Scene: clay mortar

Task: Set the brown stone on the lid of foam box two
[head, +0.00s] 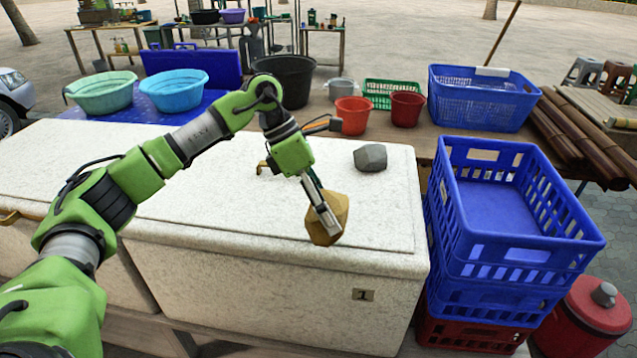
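The brown stone (335,205) is at the front right of the lid of the foam box marked 1 (300,291). My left gripper (328,216) points down at it, with one finger across the stone's near face and the other hidden behind it. The gripper looks shut on the stone. I cannot tell whether the stone touches the lid or hangs just above it. A second white foam box (60,160) stands to the left, partly behind my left arm; no number shows on it. My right gripper is not in view.
A grey stone (370,157) lies on box 1's lid, behind and right of the brown one. Stacked blue crates (500,259) rise close to the box's right side. Basins, buckets and baskets stand on the table behind. The left box's lid looks clear.

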